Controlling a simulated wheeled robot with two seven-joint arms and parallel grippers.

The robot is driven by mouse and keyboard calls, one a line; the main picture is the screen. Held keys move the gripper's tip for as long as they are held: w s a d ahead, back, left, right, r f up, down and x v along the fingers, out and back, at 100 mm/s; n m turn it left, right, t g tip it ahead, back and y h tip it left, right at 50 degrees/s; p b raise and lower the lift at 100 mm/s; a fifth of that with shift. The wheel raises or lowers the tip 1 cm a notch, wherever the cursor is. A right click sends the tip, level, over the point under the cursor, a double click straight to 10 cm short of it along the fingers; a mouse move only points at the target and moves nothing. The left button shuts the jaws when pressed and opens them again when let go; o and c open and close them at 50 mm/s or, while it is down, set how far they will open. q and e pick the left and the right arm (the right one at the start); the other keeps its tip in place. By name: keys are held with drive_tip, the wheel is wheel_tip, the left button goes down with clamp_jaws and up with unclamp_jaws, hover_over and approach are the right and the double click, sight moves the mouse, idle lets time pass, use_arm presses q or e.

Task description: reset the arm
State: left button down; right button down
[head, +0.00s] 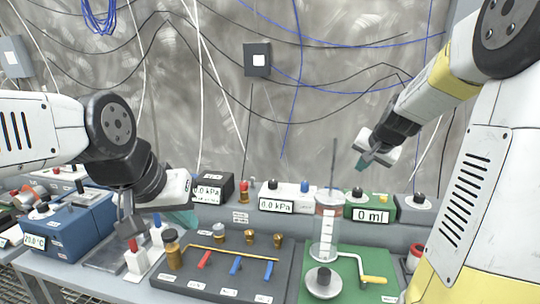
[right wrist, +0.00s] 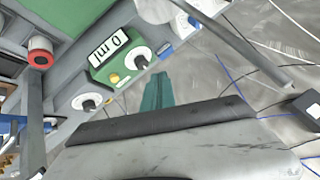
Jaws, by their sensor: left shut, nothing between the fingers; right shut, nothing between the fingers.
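My left gripper (head: 184,217) hangs low at the left over the bench, with its teal fingertips shut and empty. It is close to the brown bottle and the red-capped and blue-capped pieces. My right gripper (head: 364,162) is raised at the right, above the green meter, with its teal fingers shut and empty. In the right wrist view its teal fingers (right wrist: 157,92) show together with nothing between them. My right arm fills the right side of the head view.
A clear cylinder (head: 325,235) with a rod stands on a green board (head: 345,270) with a yellow crank. A dark valve panel (head: 225,270) lies left of it. A green meter (head: 370,204) reads 0 ml. A blue box (head: 75,232) stands left. Cables hang along the wall.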

drive_tip(key=s+a+r+n+g+y, duration=0.1)
drive_tip(key=s+a+r+n, duration=0.3)
drive_tip(key=s+a, duration=0.85)
drive_tip(key=s+a+f+n+g+y, duration=0.1)
drive_tip(key=s+f+n, duration=0.1)
drive_tip(key=s, duration=1.3)
drive_tip(key=shift+a+f+n, duration=0.35)
drive_tip(key=shift+a+n, duration=0.05)
drive_tip(key=shift+n, duration=0.2)
